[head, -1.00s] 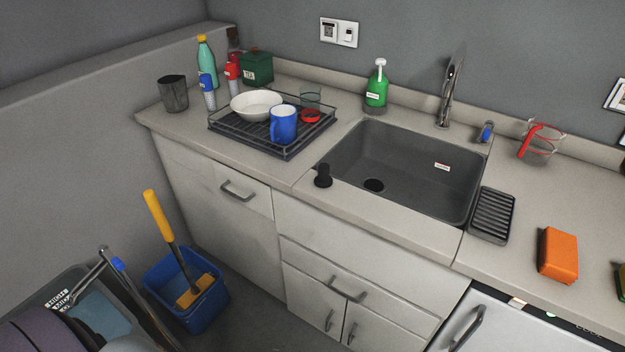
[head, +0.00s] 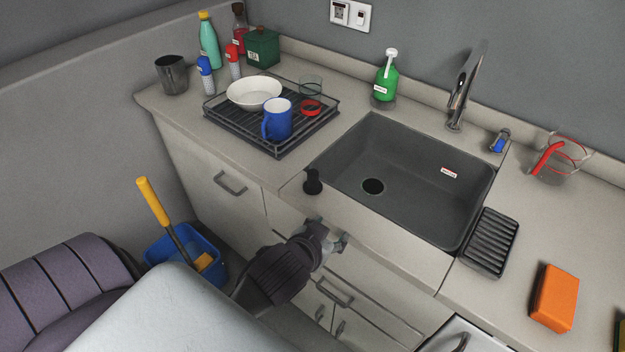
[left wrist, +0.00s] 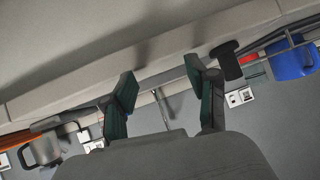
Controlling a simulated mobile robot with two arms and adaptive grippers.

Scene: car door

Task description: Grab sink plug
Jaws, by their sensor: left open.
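The sink plug (head: 312,181) is a small black upright piece on the counter's front strip, at the left front corner of the grey sink (head: 420,190). In the left wrist view, a dark block that looks like the plug (left wrist: 226,60) shows at the counter edge, just right of the right finger. My left gripper (head: 332,240) is in front of the cabinet, below the counter edge and slightly right of the plug. In the left wrist view my left gripper (left wrist: 161,84) has its fingers apart with nothing between them. The gripper and plug look apart. My right gripper is not in view.
The counter edge and drawer fronts (head: 375,250) are close to my left gripper. A dish rack (head: 235,125) with a blue mug (head: 278,120) stands left of the plug. A ribbed black tray (head: 491,243) and orange sponge (head: 554,298) lie right of the sink.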

